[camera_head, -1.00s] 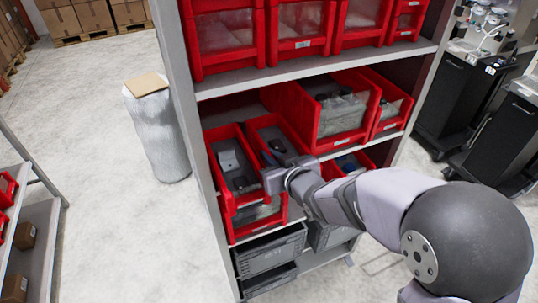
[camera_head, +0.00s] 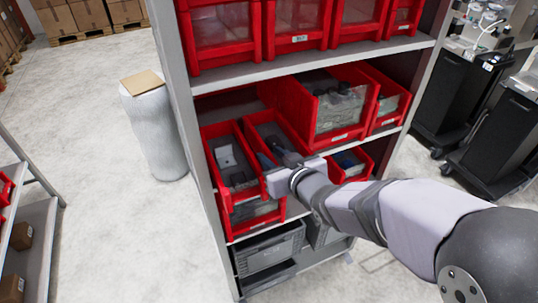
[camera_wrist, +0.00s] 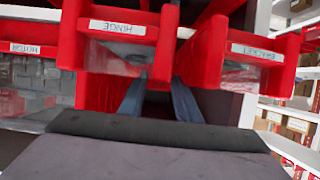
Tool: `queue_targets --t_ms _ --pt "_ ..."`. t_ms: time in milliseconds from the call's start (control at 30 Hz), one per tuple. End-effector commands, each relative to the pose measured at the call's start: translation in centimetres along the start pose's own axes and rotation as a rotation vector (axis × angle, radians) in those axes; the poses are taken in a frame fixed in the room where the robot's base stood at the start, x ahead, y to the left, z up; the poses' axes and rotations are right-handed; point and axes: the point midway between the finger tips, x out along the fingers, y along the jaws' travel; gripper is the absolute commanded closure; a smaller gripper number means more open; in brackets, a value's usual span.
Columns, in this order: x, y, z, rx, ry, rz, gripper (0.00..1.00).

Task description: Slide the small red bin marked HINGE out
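The red HINGE bin (camera_wrist: 115,28) shows upside down at the top of the wrist view, with a white label and a clear front window. In the head view, the second bin from the left on the middle shelf (camera_head: 262,122), apparently this one, holds dark items. My gripper (camera_wrist: 158,88) has two blue-grey fingers apart, on either side of the bin's right-hand wall as pictured. Contact with the wall cannot be told. In the head view my gripper (camera_head: 272,164) is over the front of that bin, hiding part of it.
In the wrist view the BRACKET bin (camera_wrist: 258,52) is right of HINGE and the MOTOR bin (camera_wrist: 25,48) left. A large red bin (camera_head: 345,128) stands close to the right in the head view. Grey crates (camera_head: 270,250) sit below. Open floor (camera_head: 110,230) lies left of the rack.

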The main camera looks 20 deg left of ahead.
Motion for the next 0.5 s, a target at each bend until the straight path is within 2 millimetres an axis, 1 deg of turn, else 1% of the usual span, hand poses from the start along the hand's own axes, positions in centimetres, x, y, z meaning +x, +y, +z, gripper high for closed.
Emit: queue_targets --t_ms 33,200,333,500 --pt "-0.6 0.0 0.0 -0.001 0.003 0.001 0.7" --pt "-2.4 0.0 0.0 0.0 0.002 0.001 0.7" --pt "-3.3 0.1 0.0 0.0 0.001 0.001 0.7" --pt "-3.8 0.0 0.0 0.0 0.001 0.001 0.7"
